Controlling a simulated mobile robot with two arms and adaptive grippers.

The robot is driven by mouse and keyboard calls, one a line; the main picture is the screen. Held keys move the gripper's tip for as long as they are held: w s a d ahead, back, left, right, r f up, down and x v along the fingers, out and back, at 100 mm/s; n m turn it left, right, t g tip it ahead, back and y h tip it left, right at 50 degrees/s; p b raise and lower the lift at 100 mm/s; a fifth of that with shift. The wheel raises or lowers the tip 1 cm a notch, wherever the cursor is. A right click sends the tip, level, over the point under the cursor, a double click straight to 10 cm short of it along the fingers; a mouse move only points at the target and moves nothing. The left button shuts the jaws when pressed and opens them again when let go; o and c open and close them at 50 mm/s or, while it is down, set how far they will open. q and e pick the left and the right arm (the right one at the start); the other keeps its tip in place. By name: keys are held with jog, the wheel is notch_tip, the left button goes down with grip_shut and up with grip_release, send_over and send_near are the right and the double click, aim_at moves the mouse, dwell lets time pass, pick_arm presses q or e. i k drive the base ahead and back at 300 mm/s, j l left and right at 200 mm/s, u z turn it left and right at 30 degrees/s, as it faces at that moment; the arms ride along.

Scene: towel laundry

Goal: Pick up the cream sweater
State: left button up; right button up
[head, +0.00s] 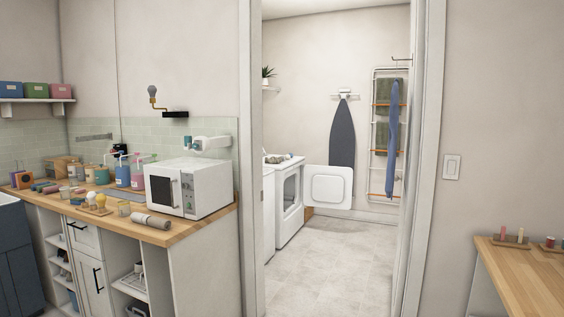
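I cannot make out a cream sweater anywhere in the head view. Through the doorway, a white front-loading machine (290,203) stands by the left wall with its square white door (328,187) swung open. The inside of the machine is hidden from this angle. A blue cloth (393,135) and green-grey towels (382,135) hang on a wall rack (377,185). Neither of my grippers is in view.
The doorway is open, with bare tiled floor (330,255) beyond. A wooden counter (218,215) with a microwave (188,187) and bottles stands at left. A wooden table (525,275) is at right. An ironing board (342,135) hangs on the far wall.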

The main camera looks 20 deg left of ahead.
aim_at(274, 160)
jog(key=i+j, duration=0.15)
jog(key=i, duration=0.45)
jog(key=i+j, duration=0.2)
jog(key=i, duration=0.4)
jog(key=i+j, duration=0.15)
jog(key=i, duration=0.45)
jog(key=i+u, duration=0.2)
jog(key=i, duration=0.45)
jog(key=i+u, duration=0.15)
jog(key=i, duration=0.5)
jog(key=i+l+u, duration=0.2)
jog(key=i, duration=0.4)
jog(key=i+l+z, duration=0.2)
jog(key=i, duration=0.65)
jog(key=i+j+z, duration=0.15)
jog(key=i, duration=0.65)
jog(key=i+j+z, duration=0.2)
jog(key=i, duration=0.65)
jog(key=i+u, duration=0.35)
jog(key=i, duration=0.15)
jog(key=i+u, duration=0.35)
jog(key=i, duration=0.2)
jog(key=i+l+u, duration=0.35)
jog(key=i+j, duration=0.1)
jog(key=i, duration=0.05)
